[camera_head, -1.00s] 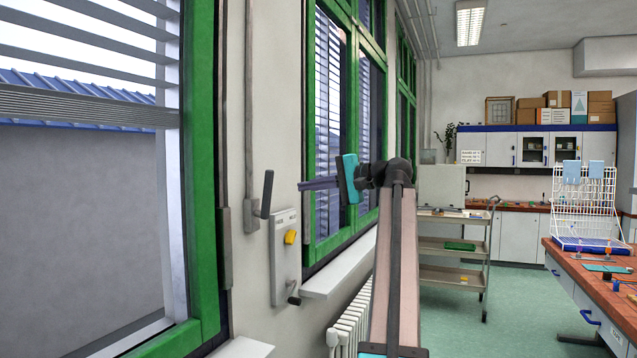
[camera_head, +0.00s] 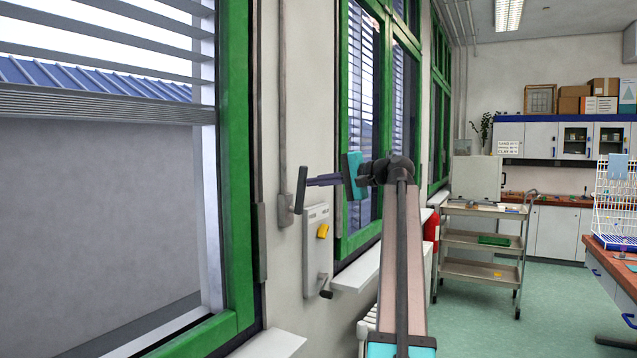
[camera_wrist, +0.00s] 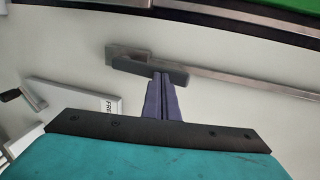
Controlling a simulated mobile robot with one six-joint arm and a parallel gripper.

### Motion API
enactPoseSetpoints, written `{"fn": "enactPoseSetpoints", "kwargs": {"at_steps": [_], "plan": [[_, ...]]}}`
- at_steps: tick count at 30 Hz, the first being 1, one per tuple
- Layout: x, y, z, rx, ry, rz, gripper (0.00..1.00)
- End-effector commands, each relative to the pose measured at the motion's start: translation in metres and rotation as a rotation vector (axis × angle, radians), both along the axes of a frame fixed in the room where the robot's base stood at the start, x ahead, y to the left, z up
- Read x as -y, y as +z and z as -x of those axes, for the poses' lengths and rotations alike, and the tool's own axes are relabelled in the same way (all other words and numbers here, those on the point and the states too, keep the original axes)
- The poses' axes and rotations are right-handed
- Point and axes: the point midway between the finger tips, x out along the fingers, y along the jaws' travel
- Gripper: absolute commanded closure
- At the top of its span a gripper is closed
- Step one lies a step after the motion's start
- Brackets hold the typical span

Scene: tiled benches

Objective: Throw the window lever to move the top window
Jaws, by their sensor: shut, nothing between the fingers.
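The window lever (camera_head: 301,188) is a dark upright handle on a grey wall mount and rod beside the green window frame. It also shows in the wrist view as a dark bar (camera_wrist: 150,66) with a long metal rod running to the right. My gripper (camera_head: 310,182) is shut and empty. The top window (camera_head: 365,15) in the green frame is partly cut off at the picture's top.
A white wall box (camera_head: 317,245) with a yellow knob and a crank hangs just below and right of the lever. Window sills jut from the wall. A red extinguisher (camera_head: 432,228) and a metal trolley (camera_head: 482,240) stand to the right. Green floor is clear beyond.

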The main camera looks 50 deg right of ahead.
Motion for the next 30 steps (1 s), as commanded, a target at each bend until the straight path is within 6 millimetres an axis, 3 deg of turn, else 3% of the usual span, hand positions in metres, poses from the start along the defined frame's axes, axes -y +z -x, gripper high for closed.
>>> {"fn": "enactPoseSetpoints", "kwargs": {"at_steps": [11, 30], "plan": [[-0.005, 0.01, -0.018, 0.0, 0.002, 0.0, 1.0], [-0.004, 0.01, -0.007, 0.001, 0.006, 0.0, 1.0]]}}
